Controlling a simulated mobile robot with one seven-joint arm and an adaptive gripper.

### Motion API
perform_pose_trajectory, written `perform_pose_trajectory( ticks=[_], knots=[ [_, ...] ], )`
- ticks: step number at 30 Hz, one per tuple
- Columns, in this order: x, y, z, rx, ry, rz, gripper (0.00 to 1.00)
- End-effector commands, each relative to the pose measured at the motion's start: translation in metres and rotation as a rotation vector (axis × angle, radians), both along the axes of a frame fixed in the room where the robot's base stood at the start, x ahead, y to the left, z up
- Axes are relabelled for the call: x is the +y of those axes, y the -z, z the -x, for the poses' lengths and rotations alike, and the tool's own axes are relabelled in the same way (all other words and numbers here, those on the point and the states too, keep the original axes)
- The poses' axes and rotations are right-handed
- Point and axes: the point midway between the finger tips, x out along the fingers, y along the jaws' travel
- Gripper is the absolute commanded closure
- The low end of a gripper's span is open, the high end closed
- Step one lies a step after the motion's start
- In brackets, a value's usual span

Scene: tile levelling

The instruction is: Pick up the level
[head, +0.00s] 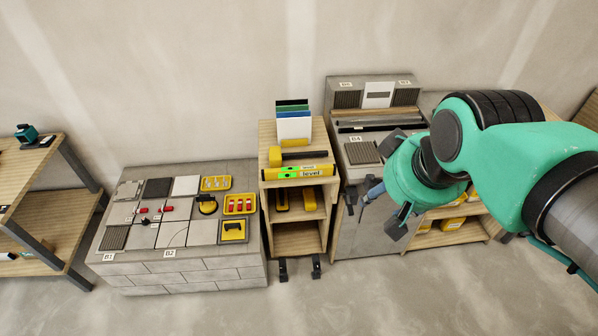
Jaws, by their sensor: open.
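The level (312,173) is a long yellow bar with bright green vial areas and a printed "level" label. It lies along the front edge of the top of a narrow wooden shelf unit (322,239), in the middle of the head view. My gripper (389,184) is open, to the right of the level and apart from it, in front of the grey cabinet. Its fingers are dark and partly overlap the cabinet in the picture. I see nothing held between them.
A low block bench (185,275) with tiles and yellow trays is on the left. A grey cabinet (350,225) stands close on the right. Open floor lies in front.

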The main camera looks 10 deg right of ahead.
Motion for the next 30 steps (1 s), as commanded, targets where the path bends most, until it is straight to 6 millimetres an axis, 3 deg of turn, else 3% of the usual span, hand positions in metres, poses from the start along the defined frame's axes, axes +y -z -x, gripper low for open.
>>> perform_pose_trajectory(
  ticks=[6, 14, 21, 30],
  knots=[
    [0.005, -0.019, -0.048, 0.041, -0.112, 0.048, 0.51],
    [0.013, -0.029, -0.108, 0.088, -0.255, 0.103, 0.51],
    [0.021, -0.029, -0.165, 0.130, -0.390, 0.150, 0.51],
    [0.034, -0.014, -0.235, 0.180, -0.560, 0.201, 0.51]
  ],
)
